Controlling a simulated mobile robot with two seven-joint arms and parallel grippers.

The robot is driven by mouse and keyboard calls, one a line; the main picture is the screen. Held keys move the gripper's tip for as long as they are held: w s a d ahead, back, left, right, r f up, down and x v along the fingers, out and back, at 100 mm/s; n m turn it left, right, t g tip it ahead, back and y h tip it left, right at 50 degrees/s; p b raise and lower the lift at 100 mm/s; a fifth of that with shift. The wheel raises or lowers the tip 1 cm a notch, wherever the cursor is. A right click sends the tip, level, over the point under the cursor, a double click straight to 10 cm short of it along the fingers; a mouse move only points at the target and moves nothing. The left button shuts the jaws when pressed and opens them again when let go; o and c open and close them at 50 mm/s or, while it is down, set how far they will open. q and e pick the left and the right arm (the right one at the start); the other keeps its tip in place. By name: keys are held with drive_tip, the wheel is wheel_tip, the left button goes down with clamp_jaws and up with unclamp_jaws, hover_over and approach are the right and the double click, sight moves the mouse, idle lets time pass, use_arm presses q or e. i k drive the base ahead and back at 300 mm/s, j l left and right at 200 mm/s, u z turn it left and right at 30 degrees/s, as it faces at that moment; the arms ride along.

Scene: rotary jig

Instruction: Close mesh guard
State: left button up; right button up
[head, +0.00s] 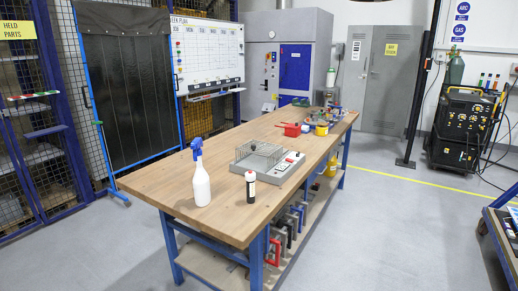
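The rotary jig (284,177) sits on the wooden workbench as a grey base with a control panel on its right side. The wire mesh guard (245,157) stands on the jig's base as a see-through cage. A small dark part shows at the guard's top middle. The guard is too small here to tell whether it is fully down or partly raised. Neither of my grippers is in view.
A white spray bottle (201,186) with a blue head and a dark bottle (250,187) stand in front of the jig. A red container (291,130) and several small items lie toward the bench's far end. The near left part of the workbench (160,184) is bare.

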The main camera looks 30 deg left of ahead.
sight(253, 147)
drive_tip(key=j+z, duration=0.3)
drive_tip(key=j, duration=1.75)
drive_tip(key=i, duration=0.05)
